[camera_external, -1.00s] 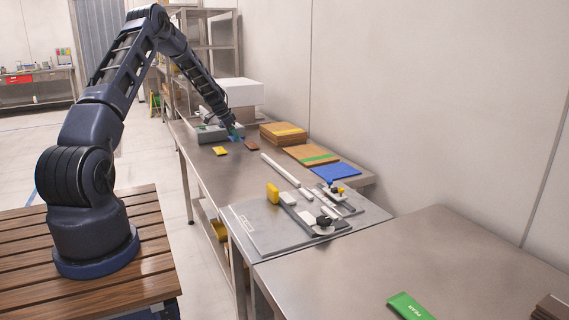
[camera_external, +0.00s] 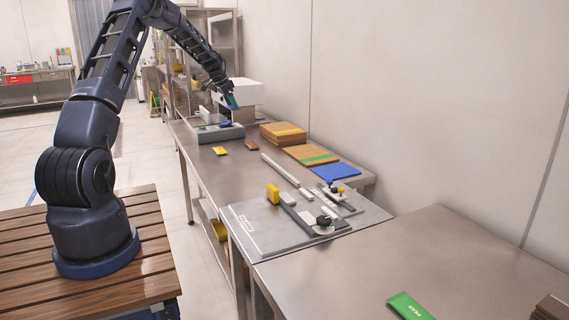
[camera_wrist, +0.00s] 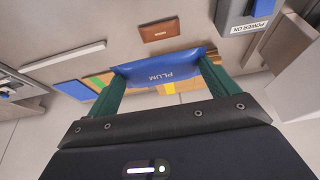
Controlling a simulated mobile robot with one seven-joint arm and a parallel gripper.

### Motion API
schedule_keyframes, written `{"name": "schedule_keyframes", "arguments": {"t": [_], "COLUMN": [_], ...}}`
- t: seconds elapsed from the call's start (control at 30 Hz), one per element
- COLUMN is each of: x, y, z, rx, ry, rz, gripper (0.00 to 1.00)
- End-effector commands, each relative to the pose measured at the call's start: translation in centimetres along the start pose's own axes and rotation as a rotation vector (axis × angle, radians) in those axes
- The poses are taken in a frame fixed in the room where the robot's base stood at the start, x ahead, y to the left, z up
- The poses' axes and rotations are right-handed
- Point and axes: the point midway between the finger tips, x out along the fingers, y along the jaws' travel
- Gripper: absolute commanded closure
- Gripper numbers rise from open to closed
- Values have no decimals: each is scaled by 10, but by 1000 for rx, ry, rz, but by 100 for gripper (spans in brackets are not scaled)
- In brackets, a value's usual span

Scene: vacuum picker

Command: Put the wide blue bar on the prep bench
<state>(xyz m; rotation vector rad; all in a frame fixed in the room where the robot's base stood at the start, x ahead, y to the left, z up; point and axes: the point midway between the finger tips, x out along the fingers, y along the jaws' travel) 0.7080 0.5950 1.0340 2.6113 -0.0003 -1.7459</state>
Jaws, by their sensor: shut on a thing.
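The wide blue bar (camera_wrist: 158,70), printed "PLUM", lies across between the green fingers of my gripper (camera_wrist: 160,84) in the wrist view. The gripper is shut on it, and both ends of the bar meet the fingers. In the external view my gripper (camera_external: 232,102) is raised above the far part of the long steel bench (camera_external: 215,172), near the white box; the bar is too small there to make out clearly. A nearer steel bench (camera_external: 430,255) stands at the front right. No label shows which one is the prep bench.
Below my gripper is a grey unit (camera_external: 218,133) marked "POWER ON" in the wrist view, beside a white box (camera_external: 245,92). A yellow bar (camera_external: 220,151), brown bar (camera_external: 251,146), boards (camera_external: 312,154) and a clamp fixture (camera_external: 310,218) stand nearer. A green bar (camera_external: 408,306) lies at the front.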

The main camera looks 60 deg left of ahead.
Motion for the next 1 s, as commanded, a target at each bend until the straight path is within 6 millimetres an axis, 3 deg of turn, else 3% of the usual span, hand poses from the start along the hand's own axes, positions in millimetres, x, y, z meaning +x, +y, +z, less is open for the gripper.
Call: {"name": "schedule_keyframes", "arguments": {"t": [0.17, 0.27, 0.7, 1.0], "x": [7, 17, 65, 87], "y": [16, 39, 196, 317], "z": [-14, -33, -131, -180], "rx": [34, 83, 397, 620], "ry": [1, 1, 1, 1], "rz": [14, 35, 165, 257], "gripper": [36, 36, 36, 36]}}
